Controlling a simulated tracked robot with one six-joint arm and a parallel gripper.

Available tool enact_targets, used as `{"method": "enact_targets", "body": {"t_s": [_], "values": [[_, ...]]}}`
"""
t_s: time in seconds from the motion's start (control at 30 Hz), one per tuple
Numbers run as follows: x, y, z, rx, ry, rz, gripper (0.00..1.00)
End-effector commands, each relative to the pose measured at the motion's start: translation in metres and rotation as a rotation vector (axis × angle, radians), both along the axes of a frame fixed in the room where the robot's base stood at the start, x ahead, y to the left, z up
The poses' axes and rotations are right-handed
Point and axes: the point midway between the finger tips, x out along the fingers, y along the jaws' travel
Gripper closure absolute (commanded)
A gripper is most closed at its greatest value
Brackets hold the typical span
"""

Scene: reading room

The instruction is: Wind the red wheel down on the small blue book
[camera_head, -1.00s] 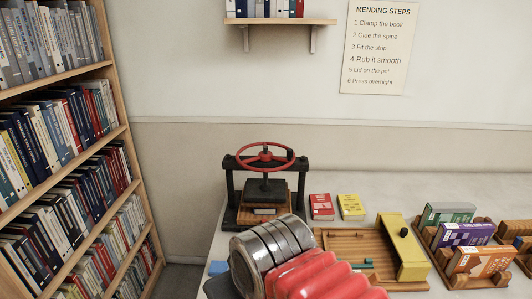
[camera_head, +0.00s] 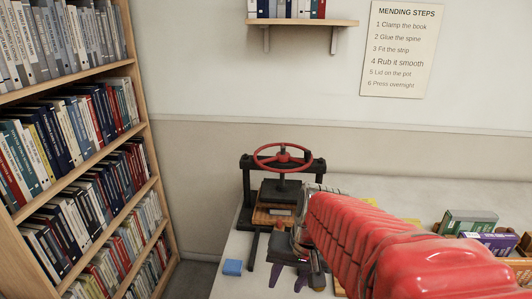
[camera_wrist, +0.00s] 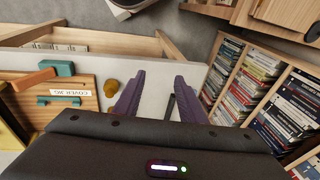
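The black press with the red wheel (camera_head: 283,157) stands at the back left of the table in the head view. The wheel is level above a dark platen (camera_head: 281,188). A small greyish block (camera_head: 280,212) shows low in the press; I cannot tell if it is a book. A small blue block (camera_head: 232,267) lies on the table at front left; I cannot tell if it is the book. My gripper (camera_head: 297,278) points down in front of the press, purple fingers apart and apparently empty. The open fingers also show in the wrist view (camera_wrist: 158,98).
A dark bar (camera_head: 254,248) lies near the gripper. My red arm hides much of the table's middle. Book racks (camera_head: 470,222) stand at right, a tall bookcase (camera_head: 85,150) at left. The wrist view shows a wooden cover jig (camera_wrist: 75,105) beside a brown knob (camera_wrist: 111,88).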

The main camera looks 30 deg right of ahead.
Motion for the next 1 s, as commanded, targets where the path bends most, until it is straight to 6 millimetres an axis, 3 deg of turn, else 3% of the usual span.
{"method": "enact_targets", "body": {"t_s": [0.57,0.77,1.0], "values": [[0.066,-0.072,-0.030,0.560,0.032,-0.679,0.63],[0.096,-0.114,-0.031,0.798,0.000,-0.932,0.63],[0.133,-0.184,-0.024,1.136,-0.073,-1.235,0.63]]}}
